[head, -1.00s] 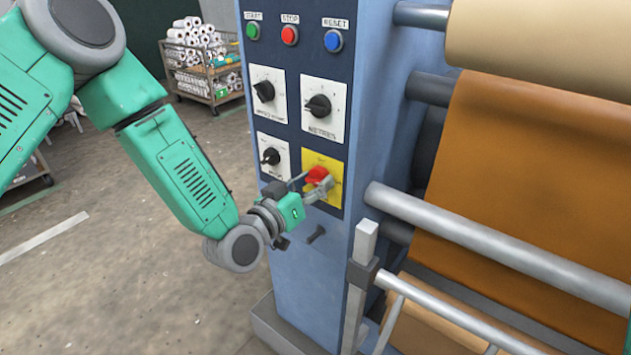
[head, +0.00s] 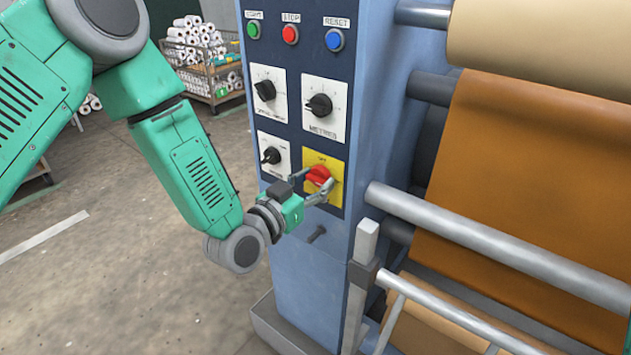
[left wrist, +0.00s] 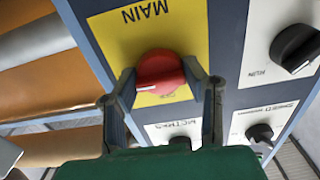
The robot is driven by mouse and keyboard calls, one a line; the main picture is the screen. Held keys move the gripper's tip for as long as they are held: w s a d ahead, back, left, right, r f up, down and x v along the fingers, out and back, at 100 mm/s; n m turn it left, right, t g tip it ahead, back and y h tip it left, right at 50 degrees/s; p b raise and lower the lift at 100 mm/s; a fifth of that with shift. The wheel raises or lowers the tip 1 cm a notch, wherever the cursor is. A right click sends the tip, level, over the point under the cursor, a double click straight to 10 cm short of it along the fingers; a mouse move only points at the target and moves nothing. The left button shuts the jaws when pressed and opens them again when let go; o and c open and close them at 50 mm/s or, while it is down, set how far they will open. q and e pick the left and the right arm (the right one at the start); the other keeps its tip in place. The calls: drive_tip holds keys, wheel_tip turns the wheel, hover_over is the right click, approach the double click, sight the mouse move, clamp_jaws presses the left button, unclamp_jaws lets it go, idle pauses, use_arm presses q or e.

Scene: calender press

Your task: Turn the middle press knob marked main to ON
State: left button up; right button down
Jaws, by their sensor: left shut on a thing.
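The red main knob (head: 319,176) sits on a yellow plate (head: 336,197) at the lower right of the press panel. In the left wrist view the red knob (left wrist: 160,70) shows close up, with the word MAIN upside down on the yellow plate (left wrist: 189,30). A small white mark shows on the knob's lower left edge there. My left gripper (head: 316,181) is shut on the knob, one finger on each side; its fingers also show in the left wrist view (left wrist: 160,78). The fingers hide part of the knob's sides. My right gripper is not in view.
Black knobs on white plates sit around it: one to the left (head: 271,156), one above (head: 319,105) and one at upper left (head: 265,90). Green, red and blue buttons line the top. Rollers with orange sheet (head: 540,180) stand at right. Open floor lies left.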

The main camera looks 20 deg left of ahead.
use_arm(q)
drive_tip(key=o, duration=1.2)
drive_tip(key=shift+c, duration=0.2)
drive_tip(key=v, duration=1.2)
drive_tip(key=shift+f, duration=0.1)
